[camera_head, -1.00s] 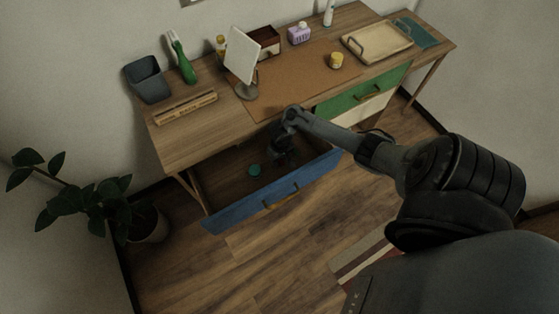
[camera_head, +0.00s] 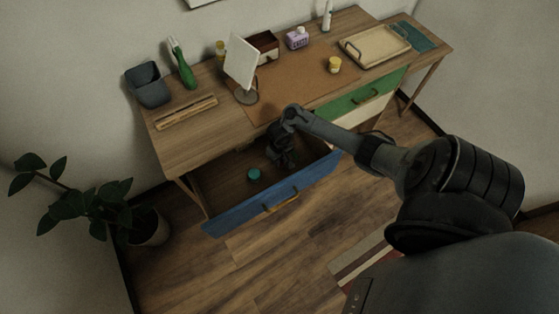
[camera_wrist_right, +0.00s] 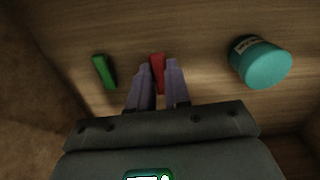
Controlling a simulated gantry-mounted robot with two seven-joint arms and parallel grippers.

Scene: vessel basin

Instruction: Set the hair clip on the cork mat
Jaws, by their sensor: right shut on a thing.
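My right gripper (camera_head: 283,163) reaches down into the open blue-fronted drawer. In the right wrist view its fingers (camera_wrist_right: 157,82) are shut on a small red object (camera_wrist_right: 157,68), which looks like the hair clip, at the drawer floor. I cannot tell whether it is lifted clear. A small green object (camera_wrist_right: 104,71) lies to its left in that view. The cork mat (camera_head: 297,85) is a brown sheet on the desk top, above and behind the drawer. My left gripper is not in view.
A teal round jar (camera_head: 254,174) sits in the drawer near the gripper. The blue drawer front (camera_head: 240,206) stands up as a wall. A mirror (camera_head: 241,62) stands at the mat's left and a yellow jar (camera_head: 334,65) at its right. The mat's middle is bare.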

